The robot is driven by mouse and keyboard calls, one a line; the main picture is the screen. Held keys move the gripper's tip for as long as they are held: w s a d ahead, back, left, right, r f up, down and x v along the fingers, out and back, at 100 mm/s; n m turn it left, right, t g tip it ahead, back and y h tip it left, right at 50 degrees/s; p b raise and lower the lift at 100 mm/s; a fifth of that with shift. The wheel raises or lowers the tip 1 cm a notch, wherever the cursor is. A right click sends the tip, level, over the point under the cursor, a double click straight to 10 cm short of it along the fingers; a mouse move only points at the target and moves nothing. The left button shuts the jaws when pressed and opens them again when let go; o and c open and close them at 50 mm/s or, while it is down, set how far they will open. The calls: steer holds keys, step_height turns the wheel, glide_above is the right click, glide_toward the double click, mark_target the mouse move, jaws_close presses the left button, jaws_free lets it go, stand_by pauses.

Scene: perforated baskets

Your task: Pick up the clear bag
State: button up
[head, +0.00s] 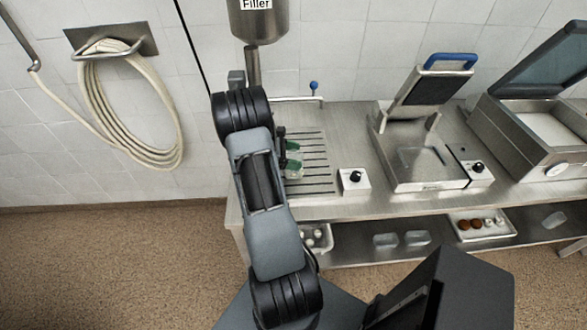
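A small clear item with green in it, which looks like the clear bag (294,168), lies on the slotted left part of the steel counter. A green patch shows at its upper end. My arm reaches up across the left end of the counter and hides part of this area. My gripper (282,142) is a small dark shape just left of the clear item, mostly hidden behind my arm. I cannot tell whether its fingers touch the item or how far apart they are.
A steel filler (258,22) hangs above the counter's left end. Right of the slots stand a white knob box (354,180), a sealer with a blue handle (450,62) and an open-lidded machine (540,125). The lower shelf holds clear containers (386,240) and a white tray (482,236).

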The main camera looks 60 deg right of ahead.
steer(key=c, duration=1.1)
steer(key=shift+r, duration=0.1)
